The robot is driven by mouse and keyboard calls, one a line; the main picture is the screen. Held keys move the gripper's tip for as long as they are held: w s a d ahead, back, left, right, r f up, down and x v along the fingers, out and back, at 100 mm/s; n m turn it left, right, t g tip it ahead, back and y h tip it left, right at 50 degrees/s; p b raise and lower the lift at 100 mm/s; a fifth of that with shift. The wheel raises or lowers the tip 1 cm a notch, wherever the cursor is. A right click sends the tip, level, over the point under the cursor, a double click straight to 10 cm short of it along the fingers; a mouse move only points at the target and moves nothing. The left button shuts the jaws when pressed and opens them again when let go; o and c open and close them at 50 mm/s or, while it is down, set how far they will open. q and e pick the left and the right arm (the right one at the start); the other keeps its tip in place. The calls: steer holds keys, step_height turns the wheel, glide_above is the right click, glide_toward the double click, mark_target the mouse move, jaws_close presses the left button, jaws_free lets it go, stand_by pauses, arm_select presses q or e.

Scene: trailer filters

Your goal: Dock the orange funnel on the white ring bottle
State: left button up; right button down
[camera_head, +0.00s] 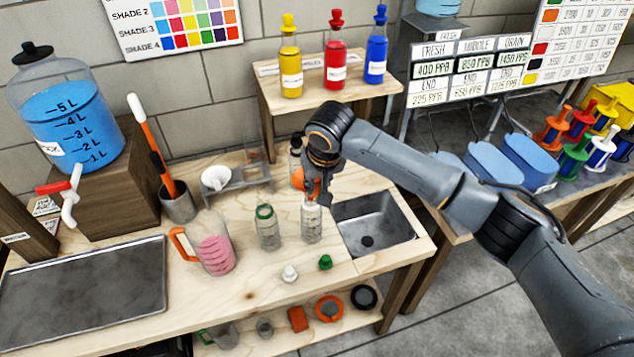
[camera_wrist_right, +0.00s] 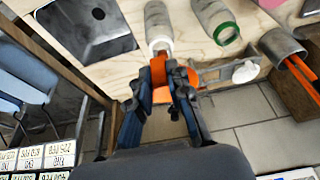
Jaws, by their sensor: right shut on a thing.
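The white ring bottle (camera_head: 312,226) stands upright on the wooden table, left of the sink. Its white ring (camera_wrist_right: 161,46) shows in the right wrist view. My right gripper (camera_head: 314,190) is just above this bottle and shut on the orange funnel (camera_head: 298,178). The funnel (camera_wrist_right: 158,72) also shows between the fingers in the right wrist view, its narrow end at the white ring. I cannot tell whether it sits in the mouth or only hovers there; the fingers hide part of it. My left gripper is not in view.
A green ring bottle (camera_head: 268,232) stands close on the left. A white funnel (camera_head: 215,178) rests in a grey holder behind it. A pink-filled jug (camera_head: 215,252) is further left. A white cap (camera_head: 289,273) and green cap (camera_head: 325,262) lie in front. The sink (camera_head: 375,222) is right.

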steer(key=shift+p, duration=0.35)
steer(key=shift+f, duration=0.65)
stand_by(0.3)
steer(key=c, duration=1.5)
jaws_free()
steer(key=shift+c, duration=0.2)
steer(key=p+v, duration=0.6)
steer(key=shift+w+p, duration=0.1)
steer(key=shift+p, duration=0.3)
steer(key=shift+r, duration=0.1)
steer(key=v, duration=0.5)
steer(key=shift+s, duration=0.2)
